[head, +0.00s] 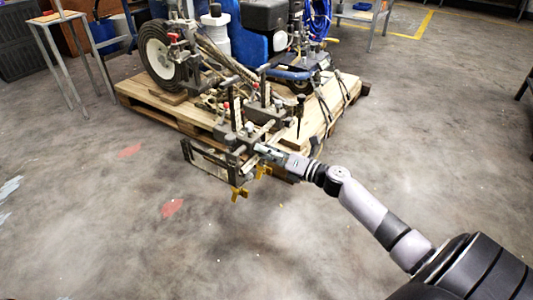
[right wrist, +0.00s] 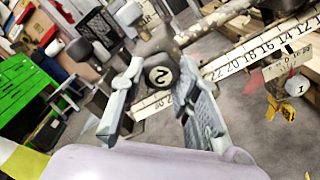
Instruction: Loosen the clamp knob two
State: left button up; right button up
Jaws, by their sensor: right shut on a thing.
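Clamp knob two (right wrist: 160,76) is a dark round knob with a light face marked "2" in the right wrist view. My right gripper (right wrist: 158,84) has its two grey fingers on either side of the knob and is shut on it. In the head view my right gripper (head: 264,150) reaches in from the right to the clamp frame (head: 205,160) at the front of the line striper (head: 265,15). The knob cannot be made out there. My left gripper is in neither view.
A knob marked "1" (right wrist: 298,87) hangs by a numbered scale (right wrist: 262,47), with a yellow wing piece (right wrist: 281,108) near it. The striper stands on a wooden pallet (head: 190,122). A small stand (head: 62,60) is at the left. The front floor is clear.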

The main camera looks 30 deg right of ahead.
jog(key=shift+f+n, duration=0.1)
jog(key=shift+n, duration=0.2)
jog(key=o, duration=1.1)
jog(key=shift+o, duration=0.2)
jog(key=v, duration=1.2)
